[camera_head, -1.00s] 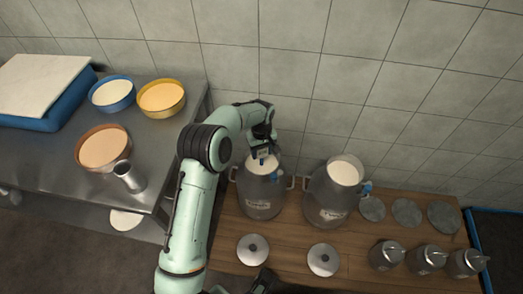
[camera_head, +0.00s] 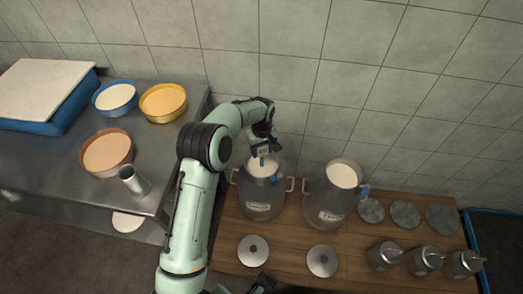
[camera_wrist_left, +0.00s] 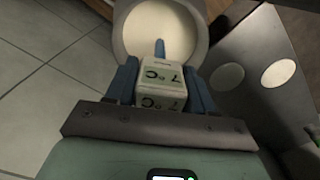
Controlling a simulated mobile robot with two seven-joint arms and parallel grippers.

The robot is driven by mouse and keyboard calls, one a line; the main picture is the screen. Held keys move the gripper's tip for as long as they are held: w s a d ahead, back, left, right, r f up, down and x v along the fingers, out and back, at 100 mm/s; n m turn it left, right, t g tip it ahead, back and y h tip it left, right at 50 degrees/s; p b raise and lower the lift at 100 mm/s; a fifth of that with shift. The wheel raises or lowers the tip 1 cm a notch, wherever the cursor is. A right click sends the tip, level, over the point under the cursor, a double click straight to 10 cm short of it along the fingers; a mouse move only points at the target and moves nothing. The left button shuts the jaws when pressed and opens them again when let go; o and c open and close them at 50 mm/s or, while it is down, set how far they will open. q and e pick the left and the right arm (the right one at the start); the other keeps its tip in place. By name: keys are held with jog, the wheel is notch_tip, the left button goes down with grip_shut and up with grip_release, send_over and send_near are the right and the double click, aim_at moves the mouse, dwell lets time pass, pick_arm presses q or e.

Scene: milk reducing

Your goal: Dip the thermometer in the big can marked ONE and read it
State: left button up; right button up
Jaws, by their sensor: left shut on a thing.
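My left gripper (camera_head: 264,150) is shut on the thermometer, a white block (camera_wrist_left: 162,86) with a blue probe (camera_wrist_left: 160,48). It holds it over the mouth of the left big can (camera_head: 257,200). The block's face shows what looks like a 7 and °C, turned in the wrist view. The probe points down at the white milk (camera_wrist_left: 140,30); I cannot tell how deep its tip is. A second big can (camera_head: 325,205) with milk stands to the right. Both cans have labels too small to read. A dark part at the bottom edge may be my right gripper (camera_head: 262,283); its jaws are unclear.
The cans stand on a wooden surface (camera_head: 290,238) against a tiled wall. Two round lids (camera_head: 253,250) lie in front, with several grey discs (camera_head: 405,214) and small lidded cans (camera_head: 425,257) to the right. A steel table (camera_head: 60,165) on the left holds bowls (camera_head: 163,102).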

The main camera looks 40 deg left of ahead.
pick_arm(q)
notch_tip(320, 180, up, 4)
jog(key=shift+f+p, duration=0.1)
jog(key=shift+p, duration=1.05)
jog(key=shift+r+p, duration=0.95)
jog(key=shift+r, duration=0.6)
